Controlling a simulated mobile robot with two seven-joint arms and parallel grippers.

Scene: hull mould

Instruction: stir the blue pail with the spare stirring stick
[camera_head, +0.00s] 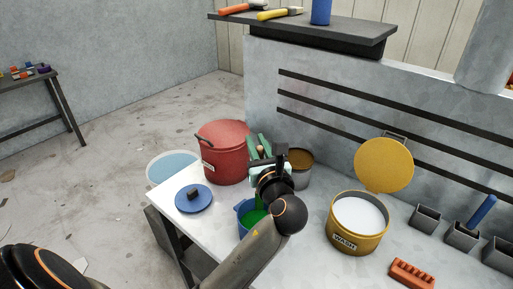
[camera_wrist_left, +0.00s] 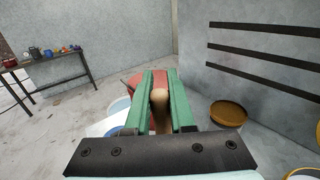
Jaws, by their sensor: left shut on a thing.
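The blue pail (camera_head: 242,210) stands on the white table with green contents, partly hidden behind my left arm. My left gripper (camera_head: 260,149) is above and behind it in the head view, its green fingers shut on a wooden stick. The stick's rounded pale end shows between the fingers in the left wrist view (camera_wrist_left: 158,108). Its lower part is hidden, so I cannot tell whether it reaches into the pail. A blue lid (camera_head: 194,199) with a dark knob lies left of the pail. My right gripper is not in view.
A red pail (camera_head: 222,150) and a brown-filled pail (camera_head: 299,170) stand close around the gripper. A yellow WASH bucket (camera_head: 346,237) is to the right, its lid (camera_head: 384,165) against the wall. A blue-handled thing (camera_head: 482,211) stands in a grey holder. A red block (camera_head: 411,274) lies in front.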

